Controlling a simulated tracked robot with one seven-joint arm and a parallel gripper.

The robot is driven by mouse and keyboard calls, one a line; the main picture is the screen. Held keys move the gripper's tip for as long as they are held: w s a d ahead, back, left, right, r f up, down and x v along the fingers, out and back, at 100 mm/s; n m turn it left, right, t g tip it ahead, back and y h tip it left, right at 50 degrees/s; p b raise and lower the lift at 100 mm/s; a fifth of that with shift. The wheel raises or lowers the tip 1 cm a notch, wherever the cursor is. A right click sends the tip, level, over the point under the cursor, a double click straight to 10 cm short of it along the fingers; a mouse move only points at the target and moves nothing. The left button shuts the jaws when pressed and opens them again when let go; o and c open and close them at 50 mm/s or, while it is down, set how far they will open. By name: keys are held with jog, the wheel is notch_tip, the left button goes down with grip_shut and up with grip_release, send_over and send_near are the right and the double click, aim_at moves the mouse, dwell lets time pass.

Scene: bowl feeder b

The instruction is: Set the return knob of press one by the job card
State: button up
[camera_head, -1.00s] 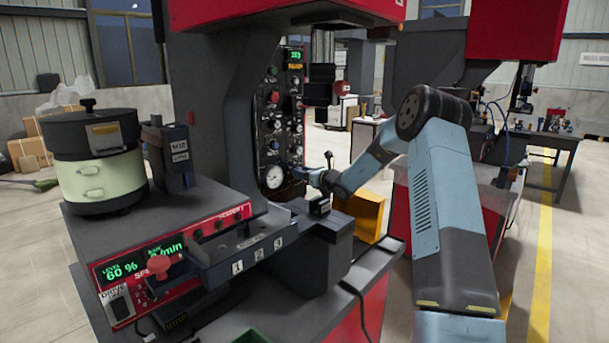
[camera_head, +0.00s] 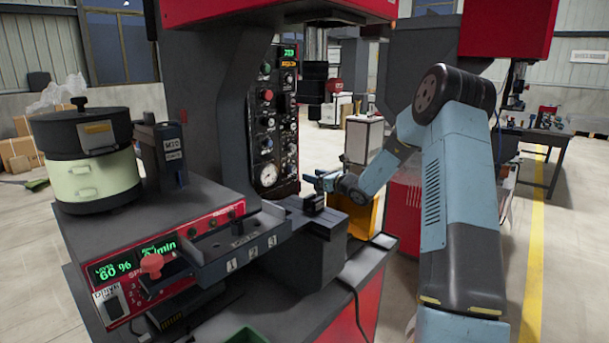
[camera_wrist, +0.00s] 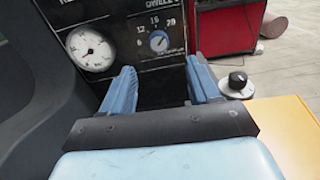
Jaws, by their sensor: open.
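The press's dark control panel (camera_head: 274,120), with a lit green and orange display on top, stands left of my gripper (camera_head: 320,182) in the head view. In the wrist view my open, empty gripper (camera_wrist: 162,64) faces the lower panel. Between and just beyond its fingertips is a knob with a blue centre (camera_wrist: 158,41) and a scale reading 6, 12, 16, 20. The fingers look apart from it. A white gauge (camera_wrist: 91,48) is left of it. The label above the knob reads DWELL; a cut-off label above the gauge starts with RE. I cannot make out the job card.
A red feeder unit (camera_head: 190,232) with a round bowl (camera_head: 85,155) stands at the left. A dark block (camera_head: 310,235) juts out below my gripper. An orange-yellow bin (camera_head: 362,217) is close beneath it. A round dark knob-like part (camera_wrist: 237,80) shows right of my fingers.

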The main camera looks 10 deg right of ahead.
jog(key=shift+v, duration=2.25)
jog(key=s+a+r+n+g, duration=0.3)
jog(key=s+a+n, duration=0.2)
jog(key=s, duration=0.3)
jog(key=s+a+r+n+g, duration=0.3)
jog(key=s+a+n, duration=0.3)
jog(key=s, duration=0.2)
jog(key=s+a+r+n+g, duration=0.3)
jog(key=s+a+r+n, duration=0.1)
jog(key=s, duration=0.4)
jog(key=shift+s+a+r+n+g, duration=0.2)
jog(key=shift+a+n, duration=0.15)
jog(key=shift+n, duration=0.15)
jog(key=shift+s+a+r+n+g, duration=0.1)
jog(key=shift+a+n+g, duration=0.15)
jog(key=shift+n, duration=0.25)
jog(key=s+d+n+h, duration=0.3)
jog(key=s+n, duration=0.1)
jog(key=s, duration=0.5)
jog(key=s+d+r+n+h, duration=0.1)
jog(key=s+d+n+h, duration=0.2)
jog(key=s, duration=0.6)
jog(key=s+d+r+n+h, duration=0.1)
jog(key=s+d+n+h, duration=0.2)
jog(key=s, duration=0.6)
jog(key=shift+s+r+n+t+h, duration=0.3)
jog(key=shift+n+t+h, duration=0.15)
jog(key=shift+n, duration=0.75)
